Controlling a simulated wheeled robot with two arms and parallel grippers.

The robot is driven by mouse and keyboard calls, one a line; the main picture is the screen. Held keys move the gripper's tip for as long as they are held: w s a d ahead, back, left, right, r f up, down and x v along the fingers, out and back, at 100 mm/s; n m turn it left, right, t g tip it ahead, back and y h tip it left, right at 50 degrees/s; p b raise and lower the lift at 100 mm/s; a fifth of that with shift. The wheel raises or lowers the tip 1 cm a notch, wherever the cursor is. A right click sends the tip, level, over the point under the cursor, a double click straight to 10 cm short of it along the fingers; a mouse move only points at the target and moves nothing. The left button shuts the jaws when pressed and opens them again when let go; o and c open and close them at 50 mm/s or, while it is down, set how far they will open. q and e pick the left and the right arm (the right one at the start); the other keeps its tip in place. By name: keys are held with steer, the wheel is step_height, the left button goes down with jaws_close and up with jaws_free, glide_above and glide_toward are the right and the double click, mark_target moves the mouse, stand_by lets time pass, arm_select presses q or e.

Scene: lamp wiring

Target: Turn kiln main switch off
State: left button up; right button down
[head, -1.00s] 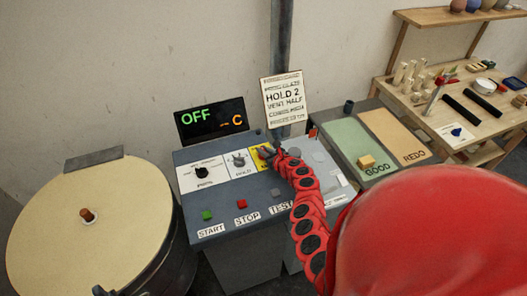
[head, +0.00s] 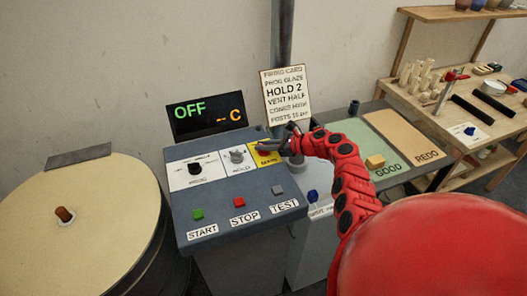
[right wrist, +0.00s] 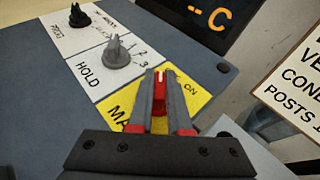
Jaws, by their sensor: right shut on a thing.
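The kiln main switch is a red knob (right wrist: 159,80) on a yellow panel marked MAIN (head: 265,160). The panel also shows in the right wrist view (right wrist: 196,98), with the word ON at its right. My right gripper (right wrist: 159,84) is shut on the red knob, one finger on each side. In the head view my right gripper (head: 268,148) reaches the panel from the right and partly covers it. The knob's light mark points up in the wrist view. Any OFF mark is hidden. My left gripper is not in view.
The display (head: 206,118) reads OFF and "-- C". HOLD knob (head: 237,157) and PROG knob (head: 195,169) sit left of the switch. START (head: 198,214), STOP (head: 239,202) and TEST (head: 277,190) buttons lie nearer. A post with a card (head: 287,97) stands behind.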

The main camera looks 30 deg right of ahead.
steer(key=shift+s+f, duration=0.15)
steer(key=shift+f, duration=0.2)
steer(key=c, duration=0.9)
jaws_free()
steer(key=shift+a+r, duration=0.1)
steer(key=shift+r, duration=0.05)
steer(key=shift+o, duration=0.2)
steer(key=shift+d, duration=0.2)
steer(key=shift+s+d+r, duration=0.2)
steer(key=shift+s+r, duration=0.1)
steer(key=shift+r, duration=0.05)
steer(key=b+v, duration=0.2)
steer(key=v, duration=1.4)
steer(key=shift+d, duration=0.2)
